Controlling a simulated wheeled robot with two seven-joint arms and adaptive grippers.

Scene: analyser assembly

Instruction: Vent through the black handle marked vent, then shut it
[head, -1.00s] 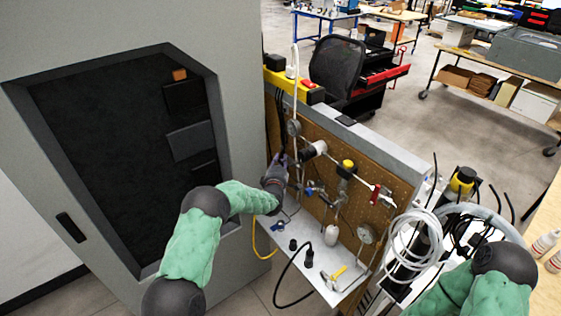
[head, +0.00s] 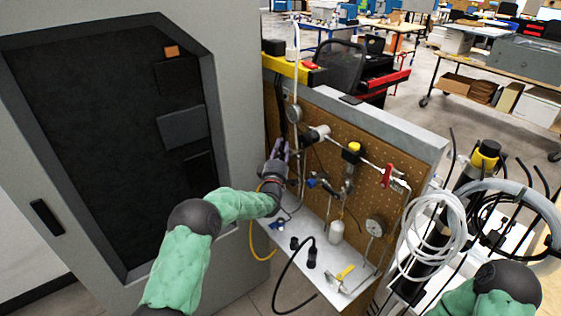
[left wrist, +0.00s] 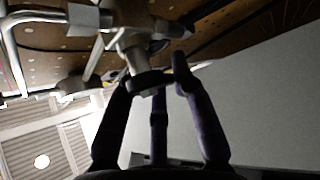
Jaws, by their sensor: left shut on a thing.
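My left gripper (head: 280,152) is at the left end of the pegboard panel (head: 368,185), beside the tubing. In the left wrist view its dark fingers (left wrist: 153,80) are closed around a black handle (left wrist: 150,83) on a metal valve stem. The handle is largely hidden by the gripper in the head view, and no vent marking can be read. My right gripper is out of view; only part of my right arm shows at the lower right.
A red-handled valve (head: 387,175), a yellow-topped fitting (head: 352,149) and a round gauge (head: 375,226) are on the panel. Loose black fittings and cable lie on the shelf (head: 322,262) below. A grey cabinet (head: 232,90) stands close on the left; coiled white tubing (head: 436,236) is at right.

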